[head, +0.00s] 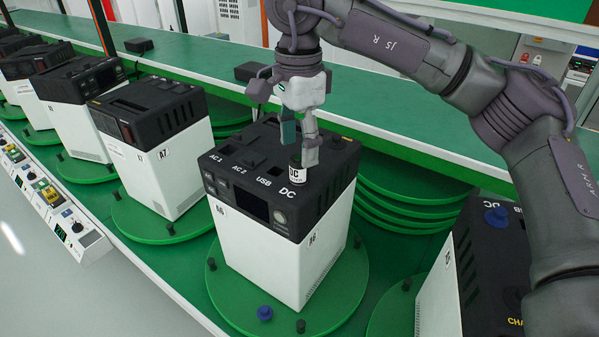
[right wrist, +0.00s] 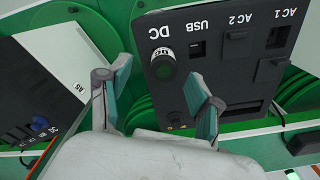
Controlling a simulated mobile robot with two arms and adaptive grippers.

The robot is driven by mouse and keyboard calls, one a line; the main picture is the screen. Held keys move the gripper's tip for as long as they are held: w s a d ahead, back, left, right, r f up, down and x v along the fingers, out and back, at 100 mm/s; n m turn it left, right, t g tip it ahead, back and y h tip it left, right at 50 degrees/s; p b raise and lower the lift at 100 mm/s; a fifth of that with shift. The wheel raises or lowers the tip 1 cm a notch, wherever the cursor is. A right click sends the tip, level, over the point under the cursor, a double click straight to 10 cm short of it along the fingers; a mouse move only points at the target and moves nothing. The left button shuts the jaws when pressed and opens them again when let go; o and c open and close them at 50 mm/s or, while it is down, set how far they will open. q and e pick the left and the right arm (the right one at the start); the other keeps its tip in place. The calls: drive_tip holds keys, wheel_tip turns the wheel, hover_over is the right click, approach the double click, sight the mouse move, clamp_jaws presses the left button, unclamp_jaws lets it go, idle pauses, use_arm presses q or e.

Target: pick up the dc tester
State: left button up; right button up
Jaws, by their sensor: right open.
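The DC tester, a small cylinder with a white band marked DC (head: 295,174), stands on the black top of the unit labelled A6 (head: 268,245), by the printed DC label. In the right wrist view the tester (right wrist: 163,66) shows beside the DC lettering, ahead of my fingertips and roughly between their lines. My right gripper (head: 299,142) is open and above the unit's top, close to the tester. In the right wrist view the two fingers of the right gripper (right wrist: 160,92) are spread with nothing between them. Contact with the tester cannot be told. My left gripper is not in view.
Unit A6 stands on a green turntable (head: 225,290) with a blue knob (head: 264,312). Another unit labelled A7 (head: 150,170) stands to the left, more behind it. A dark-topped unit (head: 490,240) is close on the right, under my right arm. A green shelf (head: 420,150) runs behind.

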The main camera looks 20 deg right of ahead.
sight(300, 158)
drive_tip(key=shift+w+d+f+p, duration=0.1)
drive_tip(key=shift+w+f+p, duration=0.05)
drive_tip(key=shift+f+p, duration=0.75)
drive_tip(key=f, duration=0.1)
drive_tip(key=f+p, duration=0.1)
drive_tip(key=f, duration=0.1)
drive_tip(key=shift+w+d+f, duration=0.2)
drive_tip(key=shift+f, duration=0.2)
drive_tip(key=shift+a, duration=0.1)
drive_tip(key=shift+c, duration=1)
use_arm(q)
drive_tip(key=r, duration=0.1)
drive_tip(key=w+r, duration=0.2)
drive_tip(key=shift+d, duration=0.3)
use_arm(e)
clamp_jaws()
